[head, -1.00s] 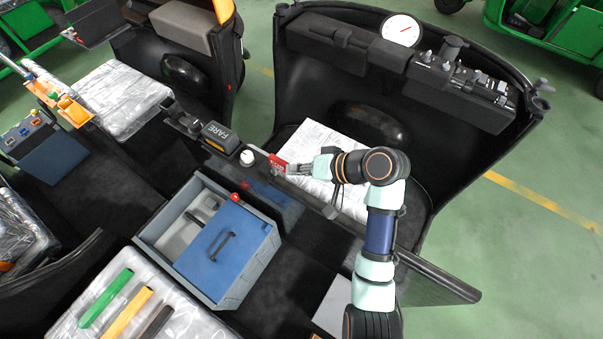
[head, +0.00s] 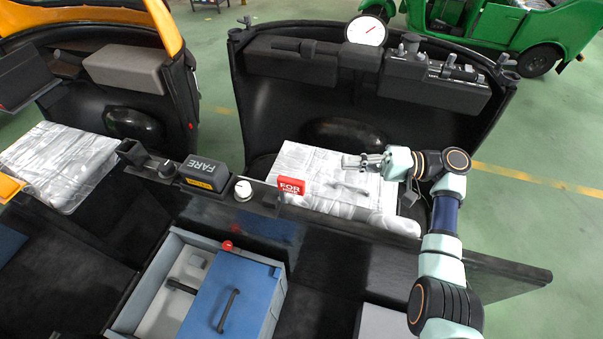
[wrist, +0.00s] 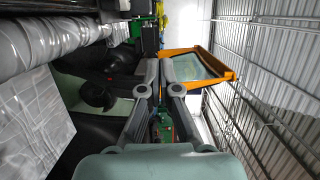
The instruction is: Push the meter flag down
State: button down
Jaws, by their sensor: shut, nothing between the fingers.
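The red meter flag (head: 291,186), lettered "FOR" with smaller text below, stands upright on the dark dash bar in the head view. The black fare meter (head: 205,174) is on the same bar to its left, with a white round knob (head: 243,189) between them. My gripper (head: 350,161) is shut and empty, to the right of the flag and farther back, over the wrapped seat. It is apart from the flag. The wrist view shows the closed fingers (wrist: 158,68); I cannot make out the flag there.
A plastic-wrapped seat (head: 318,205) lies under my gripper. A black front panel with a white dial (head: 367,31) stands behind. A grey box with a blue lid (head: 235,300) is in front of the bar. The wrist view shows an orange-framed opening (wrist: 235,70).

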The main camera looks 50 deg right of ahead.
aim_at(301, 181)
jog(key=w+a, duration=0.5)
jog(key=a, duration=0.5)
jog(key=shift+w, duration=0.35)
jog(key=shift+a, duration=0.1)
jog(key=a+n, duration=0.1)
jog(key=s+n+p, duration=0.1)
jog(key=shift+a+r+n, duration=0.3)
jog(key=shift+a+n, duration=0.05)
jog(key=shift+n, duration=0.05)
jog(key=n, duration=0.1)
jog(key=a+n+h, duration=0.1)
jog(key=s+a+n, duration=0.1)
jog(key=shift+a+f+g, duration=0.2)
jog(key=shift+f+g, duration=0.05)
jog(key=shift+g, duration=0.15)
jog(key=shift+s+a+f+n+h+b, duration=0.35)
jog(key=shift+a+f+n+h+b, duration=0.3)
jog(key=shift+n, duration=0.45)
jog(key=shift+s+a+f+n+h+b, duration=0.4)
jog(key=shift+a+n+b, duration=0.35)
jog(key=shift+n, duration=0.35)
jog(key=shift+s+a+f+n+h+b, duration=0.35)
jog(key=shift+a+f+n+h+b, duration=0.25)
jog(key=shift+n, duration=0.5)
jog(key=shift+a, duration=0.1)
